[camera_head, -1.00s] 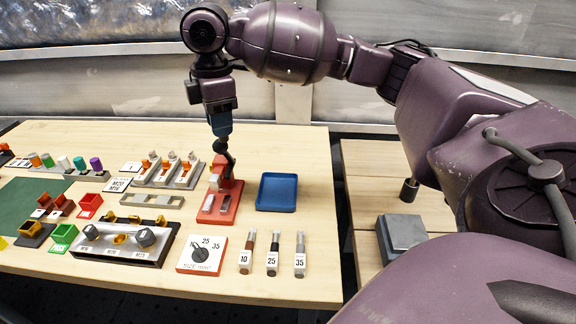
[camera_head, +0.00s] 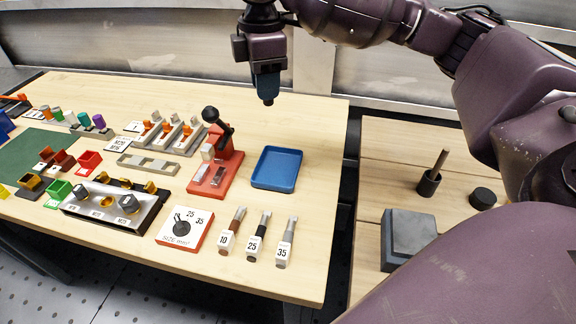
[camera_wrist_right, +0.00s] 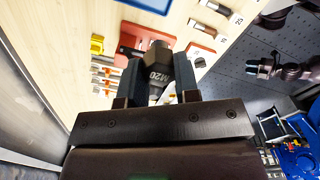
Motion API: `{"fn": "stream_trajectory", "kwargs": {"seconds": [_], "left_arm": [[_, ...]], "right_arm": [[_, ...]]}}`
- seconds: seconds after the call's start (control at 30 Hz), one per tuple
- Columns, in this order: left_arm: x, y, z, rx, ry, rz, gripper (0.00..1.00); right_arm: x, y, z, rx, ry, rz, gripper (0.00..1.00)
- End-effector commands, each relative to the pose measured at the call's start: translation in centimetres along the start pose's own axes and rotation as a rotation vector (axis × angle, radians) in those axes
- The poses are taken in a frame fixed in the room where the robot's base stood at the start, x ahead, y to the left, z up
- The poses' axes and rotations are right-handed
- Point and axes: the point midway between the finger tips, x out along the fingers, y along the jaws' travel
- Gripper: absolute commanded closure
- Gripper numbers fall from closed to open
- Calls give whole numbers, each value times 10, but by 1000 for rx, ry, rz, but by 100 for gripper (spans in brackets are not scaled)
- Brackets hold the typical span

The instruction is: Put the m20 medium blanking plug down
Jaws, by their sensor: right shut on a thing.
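My right gripper (camera_head: 267,98) is in the air over the back of the table, behind the blue tray, fingers pointing down. In the right wrist view, the gripper (camera_wrist_right: 157,80) is shut on a dark plug marked M20 (camera_wrist_right: 157,62), the m20 medium blanking plug. The plug sits between the two fingers, clear of the table. My left gripper is not in view.
An empty blue tray (camera_head: 276,169) lies right of the red press (camera_head: 217,178) with its black-knobbed lever. A size dial (camera_head: 184,227), several labelled dies (camera_head: 256,241) and a fitting block (camera_head: 107,211) stand in front. Bare wood is free behind the tray.

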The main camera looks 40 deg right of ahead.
Motion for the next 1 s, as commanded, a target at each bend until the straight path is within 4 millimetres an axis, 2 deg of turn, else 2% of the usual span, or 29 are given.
{"fn": "stream_trajectory", "kwargs": {"seconds": [0.13, 0.23, 0.5, 0.7, 0.83, 1.0], "left_arm": [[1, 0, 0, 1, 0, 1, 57], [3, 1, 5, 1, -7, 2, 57], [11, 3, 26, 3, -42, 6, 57], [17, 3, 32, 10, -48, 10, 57], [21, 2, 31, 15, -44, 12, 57], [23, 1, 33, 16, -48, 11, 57]], "right_arm": [[2, -1, -1, 0, -1, 0, 93], [12, -1, -1, 0, -3, -4, 93], [72, -1, 0, 0, -6, -10, 93], [115, -2, 0, 0, -5, -11, 93], [135, -2, 0, 0, -5, -8, 93], [145, -2, 0, 0, -2, -2, 93]]}}
